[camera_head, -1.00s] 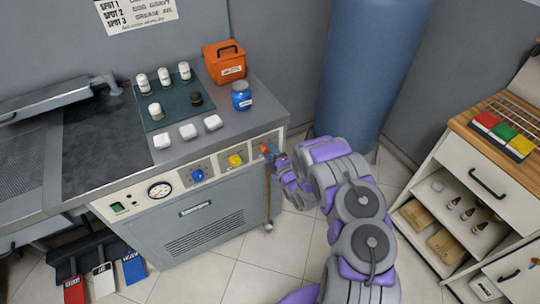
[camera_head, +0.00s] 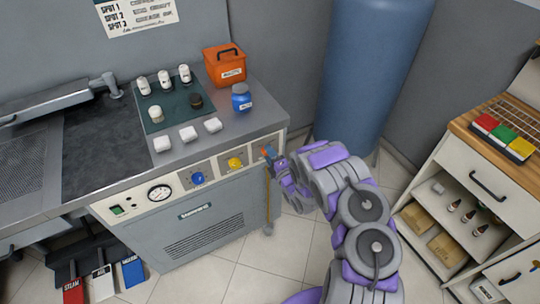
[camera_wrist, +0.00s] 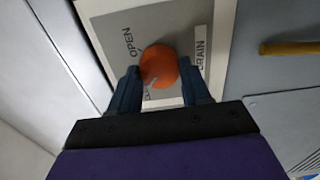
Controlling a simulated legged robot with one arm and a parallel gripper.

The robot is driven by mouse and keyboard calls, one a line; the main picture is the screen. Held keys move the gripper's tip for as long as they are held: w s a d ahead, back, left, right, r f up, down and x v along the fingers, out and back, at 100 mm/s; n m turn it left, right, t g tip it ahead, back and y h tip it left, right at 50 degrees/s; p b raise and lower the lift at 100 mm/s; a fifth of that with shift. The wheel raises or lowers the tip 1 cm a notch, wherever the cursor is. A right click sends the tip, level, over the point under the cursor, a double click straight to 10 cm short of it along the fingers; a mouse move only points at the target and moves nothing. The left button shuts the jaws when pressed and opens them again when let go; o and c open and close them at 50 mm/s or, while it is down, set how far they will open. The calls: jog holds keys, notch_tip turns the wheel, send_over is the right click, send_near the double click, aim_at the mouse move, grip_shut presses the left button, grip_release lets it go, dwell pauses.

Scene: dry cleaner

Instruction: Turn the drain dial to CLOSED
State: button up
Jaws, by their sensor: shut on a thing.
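The orange drain dial (camera_wrist: 158,66) is on a light plate (camera_wrist: 115,22) in the wrist view, with "OPEN" at upper left and "DRAIN" at right. A label at lower left is mostly hidden by a finger. A pale mark on the dial's near side points down and left, towards that label. My gripper (camera_wrist: 160,84) has its two dark fingers on either side of the dial and is shut on it. In the head view, my gripper (camera_head: 272,158) is at the right end of the machine's front panel, where only a little of the orange dial shows.
A blue knob (camera_head: 198,178) and a yellow knob (camera_head: 235,162) sit left of the drain dial, beside a round gauge (camera_head: 160,192). Bottles and an orange box (camera_head: 224,66) stand on the worktop. A blue tank (camera_head: 370,70) stands behind my arm. A shelf cabinet (camera_head: 490,175) is at right.

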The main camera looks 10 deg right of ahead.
jog(key=o, duration=0.8)
jog(key=shift+a+f, duration=0.1)
jog(key=shift+f, duration=0.15)
jog(key=shift+o, duration=1.1)
jog(key=shift+r, duration=0.1)
jog(key=shift+s, duration=0.1)
jog(key=p+v, duration=0.8)
jog(key=v, duration=0.9)
